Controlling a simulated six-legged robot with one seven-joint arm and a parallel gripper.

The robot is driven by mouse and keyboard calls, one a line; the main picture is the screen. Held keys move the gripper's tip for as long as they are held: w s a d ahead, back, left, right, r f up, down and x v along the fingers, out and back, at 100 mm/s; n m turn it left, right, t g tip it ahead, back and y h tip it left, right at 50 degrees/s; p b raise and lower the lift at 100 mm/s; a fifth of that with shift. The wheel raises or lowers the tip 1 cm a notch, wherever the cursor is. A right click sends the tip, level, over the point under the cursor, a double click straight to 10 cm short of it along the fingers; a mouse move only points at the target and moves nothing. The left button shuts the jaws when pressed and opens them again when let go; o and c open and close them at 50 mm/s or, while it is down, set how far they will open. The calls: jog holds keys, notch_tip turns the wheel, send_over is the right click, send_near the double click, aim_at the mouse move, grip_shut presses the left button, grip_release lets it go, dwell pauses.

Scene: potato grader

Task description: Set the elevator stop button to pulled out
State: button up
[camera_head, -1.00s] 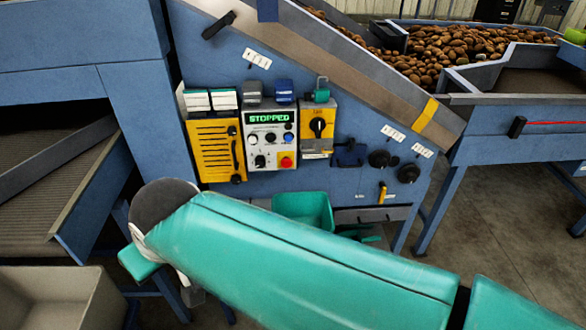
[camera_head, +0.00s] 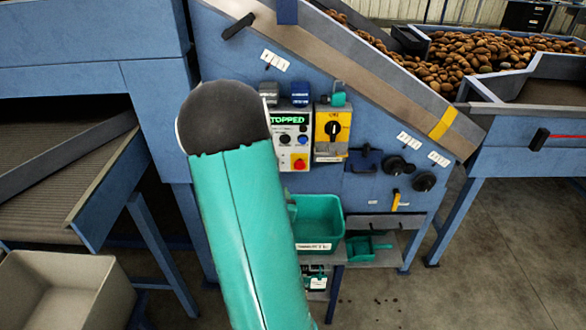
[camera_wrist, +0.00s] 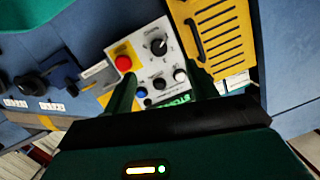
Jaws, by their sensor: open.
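The control box (camera_head: 290,185) is a light panel on the blue machine side, its green display reading STOPPED, partly cut off by my arm. The red stop button (camera_head: 299,163) sits on a yellow patch at its lower right. In the wrist view, the box appears turned around and the red button (camera_wrist: 123,63) is at its upper left, beside a black knob (camera_wrist: 158,46). My gripper (camera_wrist: 160,78) is open, with green fingers apart and the panel beyond them. The button lies near the left finger's tip, not between the fingers. Whether the button is in or out cannot be told.
A yellow switch box (camera_head: 332,130) stands right of the control box. A yellow slotted panel (camera_wrist: 212,30) lies on its other side. A green bin (camera_head: 318,220) sits below. Black knobs (camera_head: 424,181) and an inclined conveyor (camera_head: 370,70) are at right. A beige crate (camera_head: 65,295) stands at lower left.

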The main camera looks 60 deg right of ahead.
aim_at(300, 166)
jog(key=s+d+f+m+h, duration=0.1)
jog(key=s+d+f+h, duration=0.15)
jog(key=s, duration=0.55)
jog(key=shift+g, duration=0.3)
jog(key=x, duration=1.4)
jog(key=shift+w+r, duration=0.1)
jog(key=shift+r, duration=0.2)
